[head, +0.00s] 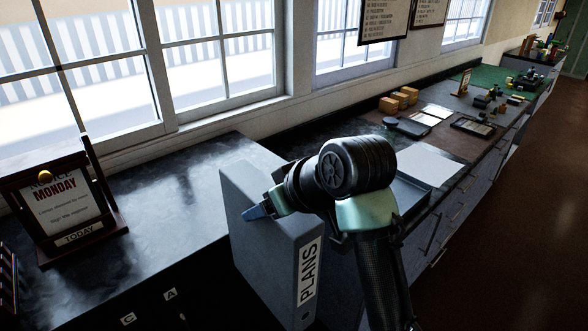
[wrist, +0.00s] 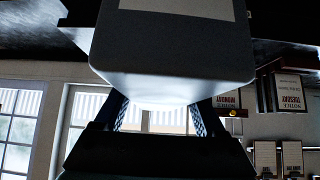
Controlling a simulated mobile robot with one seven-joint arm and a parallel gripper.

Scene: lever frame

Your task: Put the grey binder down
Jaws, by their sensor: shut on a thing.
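The grey binder (head: 262,252) is upright in the head view, its spine with a "PLANS" label facing front right. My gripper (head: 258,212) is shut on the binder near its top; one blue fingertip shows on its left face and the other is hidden. In the wrist view the binder (wrist: 172,52) fills the upper middle, between my two fingers (wrist: 160,118). The binder stands out in front of the dark counter top (head: 150,200). Its lower end runs towards the bottom of the picture, and I cannot tell whether it touches anything.
A wooden notice stand (head: 70,205) reading "MONDAY" stands on the counter at left. Counter top between it and the binder is bare. A blue-grey tray (head: 412,196), white paper (head: 428,165), wooden blocks (head: 400,99) and a dark tablet-like thing (head: 473,127) lie to the right. Windows line the back.

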